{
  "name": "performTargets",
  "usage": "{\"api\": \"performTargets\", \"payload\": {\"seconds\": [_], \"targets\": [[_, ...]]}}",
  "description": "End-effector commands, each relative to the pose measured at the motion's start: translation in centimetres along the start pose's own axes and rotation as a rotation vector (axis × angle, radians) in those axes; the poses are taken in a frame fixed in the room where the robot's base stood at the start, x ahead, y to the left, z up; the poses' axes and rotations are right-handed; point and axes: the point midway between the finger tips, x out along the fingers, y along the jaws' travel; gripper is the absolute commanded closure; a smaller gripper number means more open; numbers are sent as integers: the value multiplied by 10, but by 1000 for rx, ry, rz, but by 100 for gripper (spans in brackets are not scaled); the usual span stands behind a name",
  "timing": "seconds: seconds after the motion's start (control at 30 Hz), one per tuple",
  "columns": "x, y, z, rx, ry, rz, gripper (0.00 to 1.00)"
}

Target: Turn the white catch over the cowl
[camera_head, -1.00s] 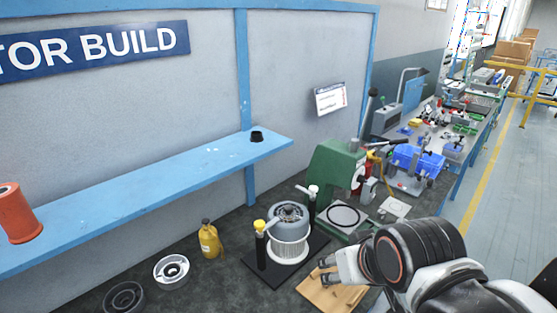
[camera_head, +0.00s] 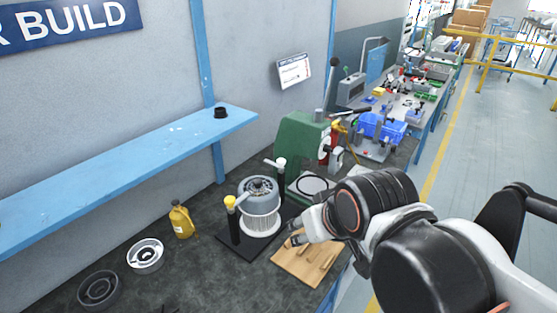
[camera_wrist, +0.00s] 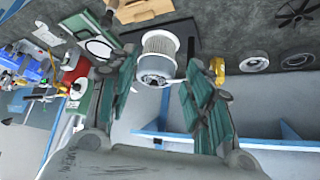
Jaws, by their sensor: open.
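The grey motor cowl (camera_head: 259,194) sits over a white ribbed cylinder on a black base plate (camera_head: 238,248). The white catch (camera_head: 280,164) tops a black post behind and right of the cowl; its short lever points left in the picture. A yellow catch (camera_head: 230,202) tops the post at front left, its lever reaching to the cowl. My gripper (camera_head: 297,238) is open and empty, right of the cowl and above the wooden board.
A green press (camera_head: 300,145) stands close behind the white catch. A wooden board (camera_head: 300,266) lies at the bench's front edge. A yellow bottle (camera_head: 181,221) and two round parts lie left. A blue shelf (camera_head: 130,165) runs along the wall.

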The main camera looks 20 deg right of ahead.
Motion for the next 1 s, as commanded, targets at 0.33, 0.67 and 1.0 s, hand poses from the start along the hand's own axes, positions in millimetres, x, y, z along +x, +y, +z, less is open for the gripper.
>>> {"api": "performTargets", "payload": {"seconds": [0.33,0.67,1.0], "targets": [[-2,9,-85,31,-44,17,53],[21,20,-160,66,-92,36,53],[66,35,-228,101,-138,56,53]]}}
